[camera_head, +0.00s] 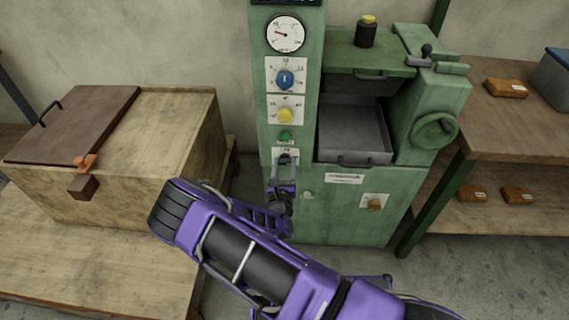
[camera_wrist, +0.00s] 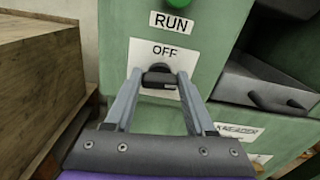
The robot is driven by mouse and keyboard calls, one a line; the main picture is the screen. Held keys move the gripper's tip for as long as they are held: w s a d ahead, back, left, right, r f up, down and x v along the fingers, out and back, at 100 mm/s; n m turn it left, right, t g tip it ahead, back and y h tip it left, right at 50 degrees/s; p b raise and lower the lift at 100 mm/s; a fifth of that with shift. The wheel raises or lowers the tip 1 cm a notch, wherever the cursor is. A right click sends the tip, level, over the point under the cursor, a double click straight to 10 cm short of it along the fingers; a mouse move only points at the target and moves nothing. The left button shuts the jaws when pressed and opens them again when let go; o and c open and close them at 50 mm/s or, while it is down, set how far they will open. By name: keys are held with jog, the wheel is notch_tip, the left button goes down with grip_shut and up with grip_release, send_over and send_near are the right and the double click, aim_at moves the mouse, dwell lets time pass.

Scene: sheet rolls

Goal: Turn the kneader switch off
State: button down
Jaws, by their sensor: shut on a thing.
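The kneader (camera_head: 345,215) is a tall green machine in the middle of the head view. Its dark switch (camera_wrist: 158,78) sits on a white plate marked OFF (camera_wrist: 164,51) in the wrist view. My gripper (camera_wrist: 158,80) is at this plate with its two grey fingers on either side of the switch, shut on it. The exact angle of the switch is hard to tell.
Above the switch are a green RUN button (camera_head: 285,136), a yellow knob (camera_head: 285,115), a blue knob (camera_head: 285,79) and a gauge (camera_head: 286,34). A wooden box (camera_head: 180,125) stands left, close to the column. A grey tray (camera_head: 350,135) is right of it. A wooden shelf (camera_head: 520,115) stands far right.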

jog(key=n+p, duration=0.1)
jog(key=n, duration=0.2)
jog(key=shift+a, duration=0.1)
jog(key=n+p, duration=0.1)
jog(key=n, duration=0.8)
jog(key=shift+a+f+p, duration=0.1)
jog(key=shift+f+p, duration=0.05)
jog(key=shift+p, duration=0.2)
jog(key=shift+n, duration=2.1)
jog(key=shift+c, duration=1.2)
grip_release()
jog(key=shift+s, duration=0.1)
